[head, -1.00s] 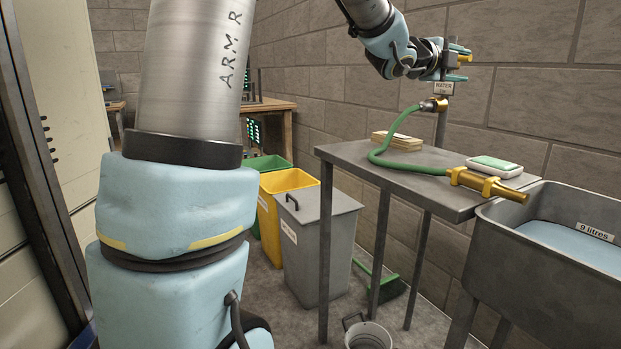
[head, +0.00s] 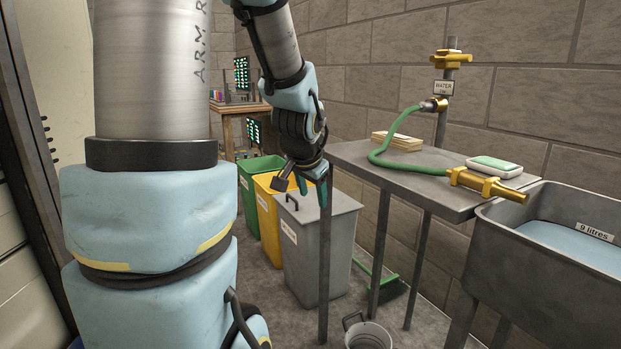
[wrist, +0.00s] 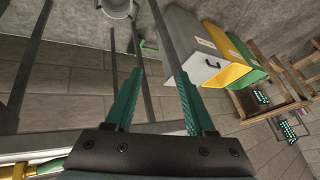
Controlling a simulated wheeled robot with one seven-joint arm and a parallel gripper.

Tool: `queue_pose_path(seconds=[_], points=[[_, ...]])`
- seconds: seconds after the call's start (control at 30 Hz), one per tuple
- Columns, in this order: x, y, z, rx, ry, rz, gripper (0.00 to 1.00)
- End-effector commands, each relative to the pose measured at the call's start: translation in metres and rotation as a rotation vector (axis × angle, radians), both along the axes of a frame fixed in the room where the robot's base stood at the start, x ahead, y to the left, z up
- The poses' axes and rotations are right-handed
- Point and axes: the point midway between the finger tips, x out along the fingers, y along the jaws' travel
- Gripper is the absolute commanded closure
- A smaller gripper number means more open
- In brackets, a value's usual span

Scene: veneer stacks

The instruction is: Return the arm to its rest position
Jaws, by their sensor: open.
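My gripper (head: 313,190) hangs pointing downward in the head view, in front of the grey bin and left of the metal table. In the wrist view its two green fingers (wrist: 158,100) stand apart with nothing between them. My arm comes down from the top of the head view, and its large upper links fill the left side. The yellow tap (head: 451,59) on the wall pipe stands well to the right of the gripper, clear of it.
A sink (head: 540,270) is at right. Grey (head: 318,250), yellow (head: 266,215) and green (head: 246,200) bins stand behind the gripper. A bucket (head: 367,338) is on the floor.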

Motion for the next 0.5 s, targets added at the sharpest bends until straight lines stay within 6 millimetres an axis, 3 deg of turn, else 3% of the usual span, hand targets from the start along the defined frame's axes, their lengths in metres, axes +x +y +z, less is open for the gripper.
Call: queue_pose_path(seconds=[0.1,0.37,0.4,0.5], points=[[-0.046,0.035,-0.030,-0.044,0.168,0.209,0.45],[-0.142,0.073,-0.069,-0.121,0.467,0.593,0.45],[-0.141,0.072,-0.053,-0.122,0.465,0.593,0.45],[-0.139,0.071,-0.033,-0.120,0.461,0.586,0.45]])
